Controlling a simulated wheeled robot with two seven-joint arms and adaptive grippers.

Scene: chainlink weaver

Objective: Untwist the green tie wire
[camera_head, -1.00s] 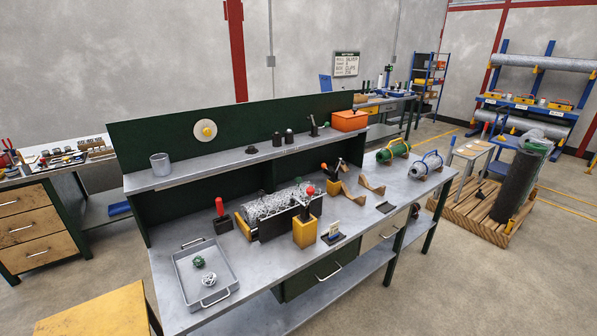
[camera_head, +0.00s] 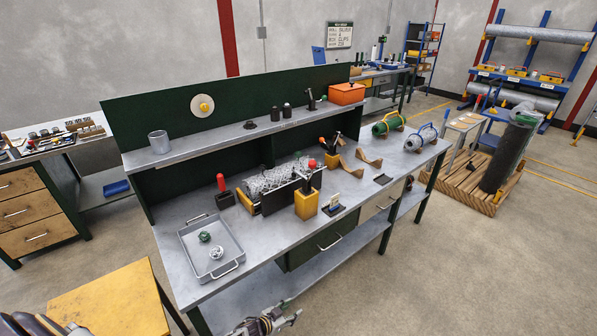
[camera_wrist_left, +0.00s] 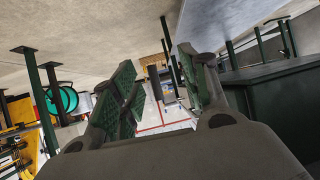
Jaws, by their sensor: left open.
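No twisted green tie wire can be made out clearly. A small green tangled bundle (camera_head: 204,236) lies in the grey tray (camera_head: 240,262) at the bench's left end, beside a whitish one (camera_head: 216,252). A green drum (camera_head: 381,129) stands in a yellow frame at the bench's right. A dark mesh roll (camera_head: 499,160) with a pale wrapped top stands on a pallet at the far right. My left gripper (camera_head: 289,312) is low in front of the bench, away from these things. Its fingers are apart and empty in the left wrist view (camera_wrist_left: 160,85). My right gripper is not seen.
The bench (camera_head: 200,203) carries a silvery mesh bundle (camera_head: 272,180), a yellow tool holder (camera_head: 306,204) and a blue-framed drum (camera_head: 420,138). A yellow-topped table (camera_head: 105,305) stands at lower left. The floor (camera_head: 420,285) right of the bench is open.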

